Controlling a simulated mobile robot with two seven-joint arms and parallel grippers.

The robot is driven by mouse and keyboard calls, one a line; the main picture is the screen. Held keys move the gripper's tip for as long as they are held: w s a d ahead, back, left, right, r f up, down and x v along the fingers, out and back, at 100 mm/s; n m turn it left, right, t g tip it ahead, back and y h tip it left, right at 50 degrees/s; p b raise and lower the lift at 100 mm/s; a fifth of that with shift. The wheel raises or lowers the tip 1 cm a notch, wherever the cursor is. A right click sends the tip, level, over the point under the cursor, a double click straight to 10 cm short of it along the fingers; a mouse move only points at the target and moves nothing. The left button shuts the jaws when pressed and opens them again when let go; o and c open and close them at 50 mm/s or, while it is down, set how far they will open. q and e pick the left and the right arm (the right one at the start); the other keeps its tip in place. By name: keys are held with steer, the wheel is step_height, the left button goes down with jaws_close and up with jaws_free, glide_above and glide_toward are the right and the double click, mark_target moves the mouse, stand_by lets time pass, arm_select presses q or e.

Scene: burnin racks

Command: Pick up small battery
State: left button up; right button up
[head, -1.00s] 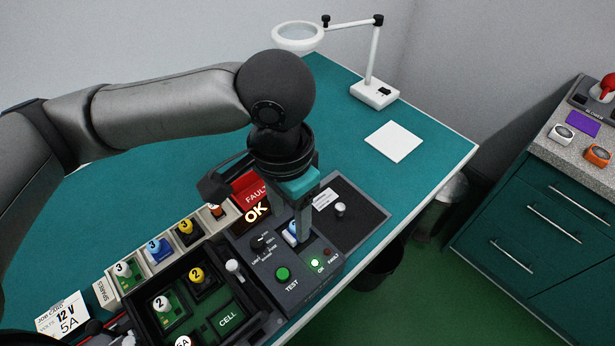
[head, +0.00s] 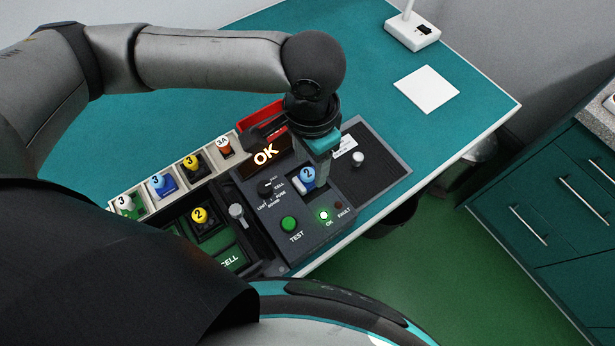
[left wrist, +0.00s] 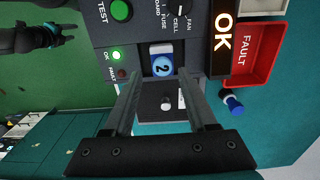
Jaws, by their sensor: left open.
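A small blue-and-white battery with a 2 on its top (head: 308,178) stands in the socket of the grey test panel (head: 298,226). The same battery (left wrist: 162,66) shows in the left wrist view, beyond and between the fingertips. My left gripper (head: 322,178) is open and empty, close above the battery at its far side in the head view. Its two fingers (left wrist: 160,112) stand apart in the left wrist view and do not touch it. My right gripper (left wrist: 62,36) appears small and dark at the left of the left wrist view; its jaw state is unclear.
The panel shows a lit OK sign (head: 265,154) and green lamp (head: 323,215). Spares in a rack (head: 158,187) stand left. A white pad (head: 426,89) lies on the clear bench right.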

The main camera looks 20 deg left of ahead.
mark_target(307, 173)
arm_select(q)
steer(key=f, duration=0.3)
steer(key=f+b, duration=0.1)
steer(key=f, duration=0.1)
steer(key=shift+a, duration=0.25)
steer(key=shift+c, duration=0.2)
jaws_close()
